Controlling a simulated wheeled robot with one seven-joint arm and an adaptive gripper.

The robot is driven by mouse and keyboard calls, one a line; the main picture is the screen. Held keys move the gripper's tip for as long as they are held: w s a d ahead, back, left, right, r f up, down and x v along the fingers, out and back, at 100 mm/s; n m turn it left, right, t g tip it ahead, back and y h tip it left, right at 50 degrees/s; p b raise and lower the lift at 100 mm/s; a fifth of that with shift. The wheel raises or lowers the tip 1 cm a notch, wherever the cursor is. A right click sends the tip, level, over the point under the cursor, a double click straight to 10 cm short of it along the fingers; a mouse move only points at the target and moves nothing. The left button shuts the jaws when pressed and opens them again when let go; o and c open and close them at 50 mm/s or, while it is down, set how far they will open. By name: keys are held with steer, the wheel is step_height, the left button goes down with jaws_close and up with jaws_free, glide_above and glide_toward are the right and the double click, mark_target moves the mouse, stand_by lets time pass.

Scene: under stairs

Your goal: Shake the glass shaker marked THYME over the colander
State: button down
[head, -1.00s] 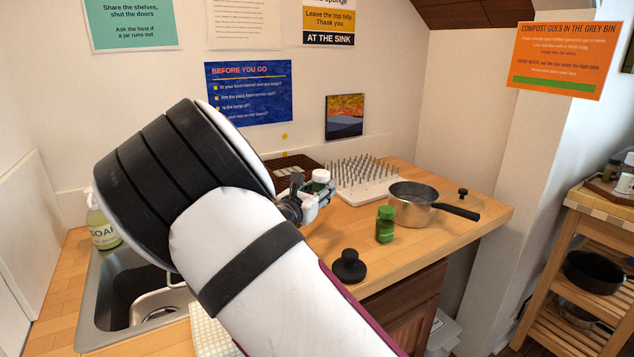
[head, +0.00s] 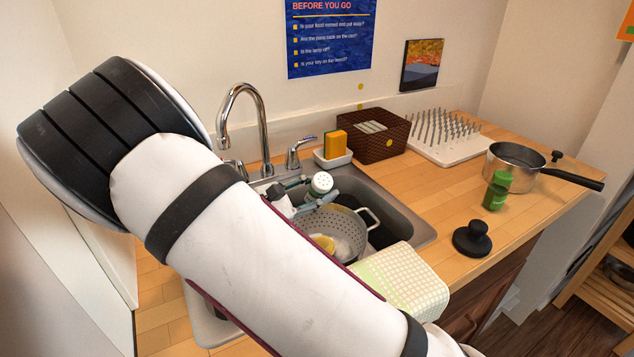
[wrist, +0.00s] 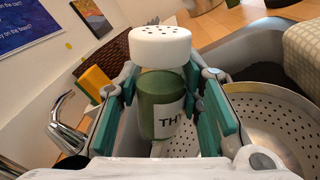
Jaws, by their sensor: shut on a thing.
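The THYME shaker (wrist: 160,104) is glass with green contents, a white perforated cap and a label reading "THY" where it shows. My gripper (wrist: 163,110) is shut around its body, with teal fingers on both sides. In the head view the shaker's white cap (head: 321,183) points up, roughly upright, and my gripper (head: 300,192) holds it above the sink. The grey perforated colander (head: 310,222) sits in the sink, with something yellow inside. It shows at the right in the wrist view (wrist: 285,125). The shaker appears near its back edge; my arm hides part of the colander.
A faucet (head: 243,105) stands behind the sink. A sponge holder (head: 333,158) and a brown basket (head: 378,140) are close behind my gripper. A checked cloth (head: 402,282) lies at the sink's front right.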

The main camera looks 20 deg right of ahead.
mark_target(305, 197)
steer(key=f+m+b, duration=0.1)
steer(key=m+b, duration=0.1)
steer(key=w+m+b, duration=0.1)
steer(key=m+b, duration=0.1)
steer(key=shift+w+a+f, duration=0.1)
steer(key=shift+f, duration=0.25)
steer(key=m+b, duration=0.2)
steer(key=f+m+b, duration=0.1)
steer(key=b, duration=0.2)
steer(key=shift+w+a+f+m, duration=0.1)
steer(key=shift+w+m, duration=0.25)
steer(key=shift+m, duration=0.05)
steer(key=m+b, duration=0.5)
steer(key=b, duration=0.2)
steer(key=shift+w+m, duration=0.1)
steer(key=shift+m, duration=0.3)
steer(key=r+m, duration=0.1)
steer(key=m, duration=0.1)
steer(key=r+m+b, duration=0.1)
steer(key=m, duration=0.2)
steer(key=shift+s+r, duration=0.15)
steer(key=shift+s, duration=0.25)
steer(key=shift+r, duration=0.15)
steer(key=shift+r+p, duration=1.45)
steer(key=shift+f, duration=0.1)
